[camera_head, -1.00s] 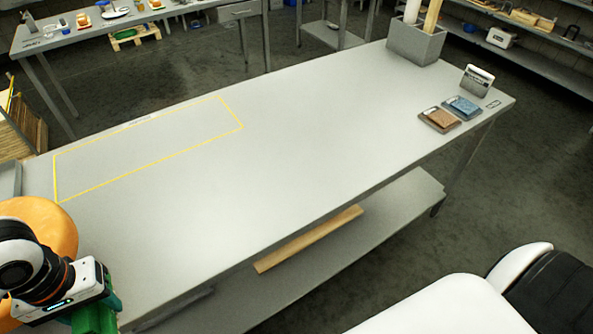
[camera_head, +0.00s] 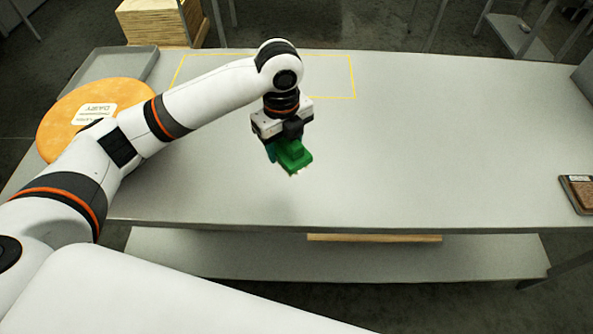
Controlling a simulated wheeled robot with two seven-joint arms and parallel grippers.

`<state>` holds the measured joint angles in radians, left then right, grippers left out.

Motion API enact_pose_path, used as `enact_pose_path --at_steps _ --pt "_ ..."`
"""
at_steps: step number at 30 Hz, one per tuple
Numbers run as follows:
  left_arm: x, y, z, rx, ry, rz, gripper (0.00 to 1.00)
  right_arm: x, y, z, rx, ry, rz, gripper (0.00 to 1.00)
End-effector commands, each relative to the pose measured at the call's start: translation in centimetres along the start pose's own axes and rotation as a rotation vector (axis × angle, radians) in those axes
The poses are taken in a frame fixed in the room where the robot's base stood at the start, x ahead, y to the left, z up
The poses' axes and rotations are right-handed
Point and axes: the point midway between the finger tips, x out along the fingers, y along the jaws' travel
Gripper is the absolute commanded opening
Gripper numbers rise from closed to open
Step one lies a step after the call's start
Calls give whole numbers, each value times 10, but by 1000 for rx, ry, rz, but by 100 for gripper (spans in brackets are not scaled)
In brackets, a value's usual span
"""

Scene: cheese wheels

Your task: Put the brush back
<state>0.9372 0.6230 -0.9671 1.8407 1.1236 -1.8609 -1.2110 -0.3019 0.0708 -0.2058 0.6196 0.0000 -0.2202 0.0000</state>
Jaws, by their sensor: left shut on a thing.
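The green brush (camera_head: 293,157) is held by my left gripper (camera_head: 285,143), which is shut on it. The gripper points down, with the brush above the grey table (camera_head: 420,150) near its middle. The fingertips are largely hidden by the brush and the wrist. I cannot tell how high the brush is above the table. My right gripper is not in view.
An orange cheese wheel (camera_head: 58,125) with a white label lies at the table's left, partly behind my left arm. A grey tray (camera_head: 112,66) is behind it. A yellow outline (camera_head: 354,78) marks the back of the table. A brown pad (camera_head: 582,194) sits at right.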

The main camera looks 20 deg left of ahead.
Motion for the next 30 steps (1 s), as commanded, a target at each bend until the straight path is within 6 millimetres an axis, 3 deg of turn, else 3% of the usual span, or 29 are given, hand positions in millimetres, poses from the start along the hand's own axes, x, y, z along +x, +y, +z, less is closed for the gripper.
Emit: enact_pose_path --at_steps 6,12,18,25,30 --pt "4 22 -7 540 3 -2 31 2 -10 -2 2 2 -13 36" --pt "7 35 -12 897 4 -6 31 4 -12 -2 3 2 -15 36" --pt "13 40 -13 1041 2 -10 31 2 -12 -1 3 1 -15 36" --pt "53 39 -13 1051 0 -12 31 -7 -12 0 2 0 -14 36" --pt "70 39 -14 1051 3 -10 31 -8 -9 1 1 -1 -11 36"
